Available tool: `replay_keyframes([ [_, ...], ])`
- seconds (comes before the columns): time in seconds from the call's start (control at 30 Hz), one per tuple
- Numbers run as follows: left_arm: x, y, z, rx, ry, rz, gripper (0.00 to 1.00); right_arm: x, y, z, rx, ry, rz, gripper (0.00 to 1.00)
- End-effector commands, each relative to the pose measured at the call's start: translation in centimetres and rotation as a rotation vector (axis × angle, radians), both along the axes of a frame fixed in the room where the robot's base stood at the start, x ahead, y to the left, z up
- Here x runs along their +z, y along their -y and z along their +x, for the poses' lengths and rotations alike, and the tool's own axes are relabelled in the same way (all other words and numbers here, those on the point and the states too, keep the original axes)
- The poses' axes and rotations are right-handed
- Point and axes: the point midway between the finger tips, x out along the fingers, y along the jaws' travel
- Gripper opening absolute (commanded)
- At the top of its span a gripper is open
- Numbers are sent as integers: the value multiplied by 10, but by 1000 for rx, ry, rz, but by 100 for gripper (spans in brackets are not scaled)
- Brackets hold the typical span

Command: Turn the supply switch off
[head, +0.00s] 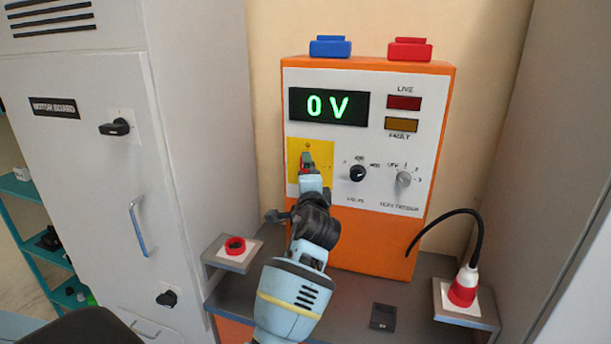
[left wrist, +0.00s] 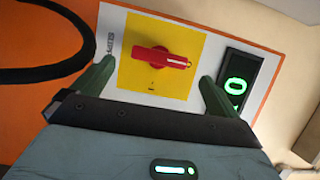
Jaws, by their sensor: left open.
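The supply switch is a red rotary handle (head: 306,160) on a yellow plate (head: 325,176) at the left of the orange cabinet's front. In the head view it is partly hidden by my left gripper (head: 308,174). In the left wrist view the red handle (left wrist: 160,58) lies nearly level across the yellow plate (left wrist: 180,88), its white-marked end pointing toward the display, which is upward in the head view. My left gripper (left wrist: 155,84) is open, its fingers apart in front of the plate, with the handle between and beyond them. My right gripper is out of view.
The display (head: 328,106) reads 0 V; the LIVE lamp (head: 403,102) and FAULT lamp (head: 401,125) look dim. A black knob (head: 357,174) and a grey knob (head: 404,179) are right of the switch.

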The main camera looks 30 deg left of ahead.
Motion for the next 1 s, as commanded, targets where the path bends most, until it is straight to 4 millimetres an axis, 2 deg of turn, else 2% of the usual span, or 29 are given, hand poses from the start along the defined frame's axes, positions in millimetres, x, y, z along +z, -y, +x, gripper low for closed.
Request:
replay_keyframes([
  [0.1,0,9,-11,-2,1,-1,99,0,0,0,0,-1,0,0],
  [0.3,0,15,-20,-1,-1,1,99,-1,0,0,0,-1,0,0],
  [1.0,0,15,-20,-1,0,0,99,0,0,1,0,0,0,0],
])
